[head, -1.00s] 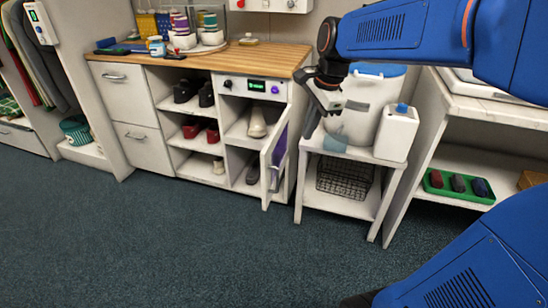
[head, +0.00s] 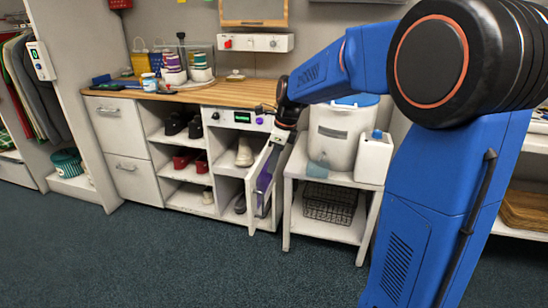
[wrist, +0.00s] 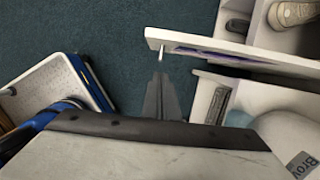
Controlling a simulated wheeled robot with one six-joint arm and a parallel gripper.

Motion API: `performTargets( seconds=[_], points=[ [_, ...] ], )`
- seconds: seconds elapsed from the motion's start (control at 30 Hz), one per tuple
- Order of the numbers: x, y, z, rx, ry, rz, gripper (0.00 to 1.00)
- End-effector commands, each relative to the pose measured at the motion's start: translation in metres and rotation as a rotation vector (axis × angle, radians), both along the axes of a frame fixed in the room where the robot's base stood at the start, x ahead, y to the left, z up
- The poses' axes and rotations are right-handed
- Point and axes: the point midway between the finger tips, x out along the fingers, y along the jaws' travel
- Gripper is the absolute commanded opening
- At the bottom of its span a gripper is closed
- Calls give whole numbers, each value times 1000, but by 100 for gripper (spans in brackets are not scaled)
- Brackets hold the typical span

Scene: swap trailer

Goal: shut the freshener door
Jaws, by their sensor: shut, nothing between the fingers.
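The freshener door (head: 262,187) is a narrow white door with a purple inner panel. It stands open, swung out from the cabinet under the control panel with a green display (head: 242,117). My gripper (head: 284,133) is shut and empty, near the door's upper part on its right side. In the wrist view the shut fingers (wrist: 160,92) point toward the door (wrist: 230,48), close to a small metal piece (wrist: 161,51) near its free end. I cannot tell whether they touch. A beige shoe (head: 244,153) sits in the compartment; the lower inside is partly hidden by the door.
A white side table (head: 290,190) with a large white bin (head: 338,135), a white jug (head: 374,158) and a wire basket (head: 328,204) stands close right of the door. Open shelves with shoes (head: 186,161) are left. Dark carpet (head: 180,260) in front is clear.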

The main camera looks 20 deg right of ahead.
Motion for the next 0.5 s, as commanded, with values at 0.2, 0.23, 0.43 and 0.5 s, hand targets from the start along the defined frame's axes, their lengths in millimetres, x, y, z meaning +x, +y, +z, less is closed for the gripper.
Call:
performTargets(
  seconds=[0.2, 0.23, 0.43, 0.5],
  points=[
    [5, 8, -38, 0, 2, 1, 0],
    [6, 9, -43, 0, 4, 1, 0],
    [21, 30, -44, 0, -1, 3, 0],
    [24, 36, -44, 0, 0, 2, 0]
  ],
)
